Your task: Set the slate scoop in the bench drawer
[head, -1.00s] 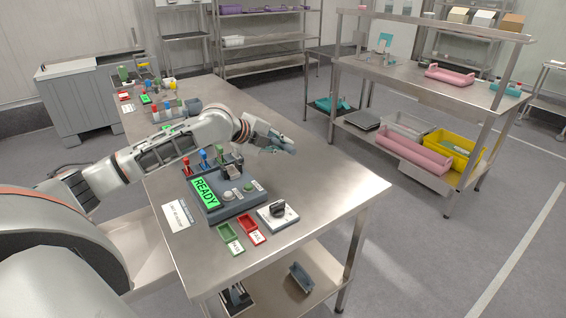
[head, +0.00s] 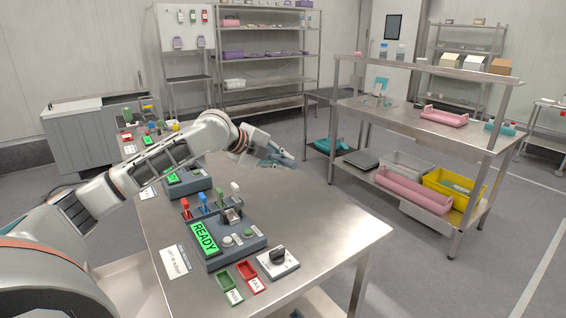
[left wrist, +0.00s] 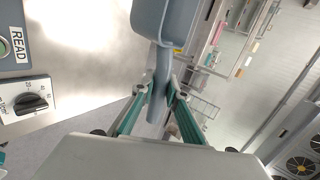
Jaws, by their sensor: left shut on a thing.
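The slate scoop (left wrist: 168,20) is a blue-grey scoop with a broad bowl and a narrow handle. In the left wrist view its bowl is at the top, cut off by the frame, and its handle lies between my fingers. My left gripper (left wrist: 160,92) is shut on that handle. In the head view my left gripper (head: 284,156) is above the far part of the steel bench (head: 325,210), and the scoop is hard to tell from the fingers. I cannot pick out the bench drawer with certainty. My right gripper is out of view.
A steel rack (head: 415,105) with pink trays and a yellow bin (head: 455,187) stands right, across clear floor.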

